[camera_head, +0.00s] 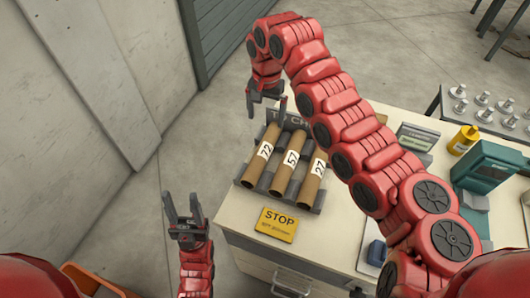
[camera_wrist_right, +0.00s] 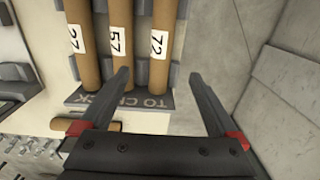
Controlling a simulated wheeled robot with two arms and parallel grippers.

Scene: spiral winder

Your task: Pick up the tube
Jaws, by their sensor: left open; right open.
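Three brown cardboard tubes lie side by side in a dark grey rack (camera_head: 246,183) on the cabinet top: the tube labelled 72 (camera_head: 257,165), the tube labelled 57 (camera_head: 285,174) and the tube labelled 27 (camera_head: 311,187). In the right wrist view they are tube 27 (camera_wrist_right: 83,55), tube 57 (camera_wrist_right: 119,50) and tube 72 (camera_wrist_right: 157,50). My right gripper (camera_head: 266,108) is open and empty above the rack's far end, by its "TO CHECK" strip (camera_wrist_right: 125,98). Tube 72 shows between its fingers in the wrist view. My left gripper (camera_head: 184,210) is open and empty, left of the cabinet.
A yellow STOP sign (camera_head: 278,223) lies in front of the rack. A teal device (camera_head: 486,167) and a yellow bottle (camera_head: 463,140) stand at the right. A concrete wall (camera_head: 95,80) rises at the left. My right arm hides part of the cabinet top.

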